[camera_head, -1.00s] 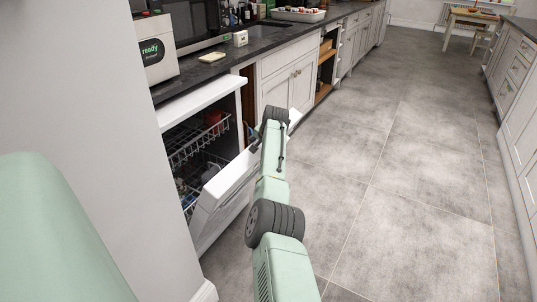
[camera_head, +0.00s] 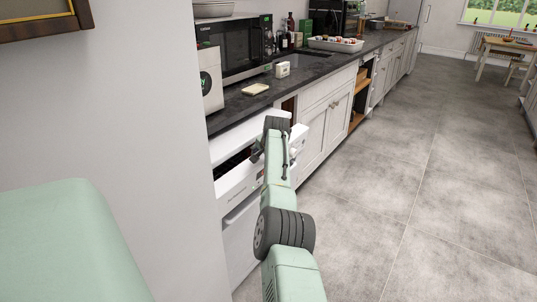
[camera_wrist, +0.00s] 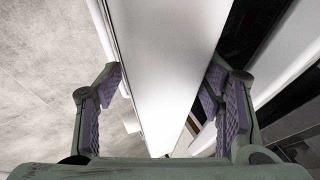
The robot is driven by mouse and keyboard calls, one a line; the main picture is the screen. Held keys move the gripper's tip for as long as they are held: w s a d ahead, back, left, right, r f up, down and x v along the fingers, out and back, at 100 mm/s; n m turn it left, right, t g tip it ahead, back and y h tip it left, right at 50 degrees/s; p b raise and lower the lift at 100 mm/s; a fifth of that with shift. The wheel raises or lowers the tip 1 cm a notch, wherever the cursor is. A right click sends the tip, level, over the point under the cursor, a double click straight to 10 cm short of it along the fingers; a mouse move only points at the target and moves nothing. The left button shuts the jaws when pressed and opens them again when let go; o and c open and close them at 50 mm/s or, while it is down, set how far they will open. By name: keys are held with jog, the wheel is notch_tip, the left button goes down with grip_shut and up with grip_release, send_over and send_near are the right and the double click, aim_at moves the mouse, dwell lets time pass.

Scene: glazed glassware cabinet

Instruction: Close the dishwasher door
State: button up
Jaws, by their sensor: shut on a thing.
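The white dishwasher door (camera_head: 241,222) is tilted a little out from upright, nearly closed. A dark gap shows between its top edge and the white dishwasher frame (camera_head: 240,139). My gripper (camera_head: 270,145) is at the upper right part of the door. In the wrist view, my gripper (camera_wrist: 162,85) has one finger on each side of the white door panel (camera_wrist: 165,50), and it is shut on the door's edge. The dishwasher's racks are hidden now. My arm covers part of the door's right side.
A dark worktop (camera_head: 245,104) runs above the dishwasher, with a microwave (camera_head: 236,48), a sponge (camera_head: 255,89) and a small white box (camera_head: 282,70). White cabinets (camera_head: 325,125) stand to the right. A wall (camera_head: 110,110) fills the left. The grey floor (camera_head: 400,190) is clear.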

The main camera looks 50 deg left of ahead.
jog(key=shift+s+a+f, duration=0.4)
jog(key=shift+a, duration=0.2)
jog(key=shift+s+f, duration=0.1)
jog(key=o, duration=1.2)
jog(key=shift+o, duration=1)
jog(key=shift+a, duration=0.15)
jog(key=shift+w+d+r, duration=0.25)
jog(key=shift+r, duration=0.3)
jog(key=v, duration=1.1)
jog(key=shift+s, duration=0.2)
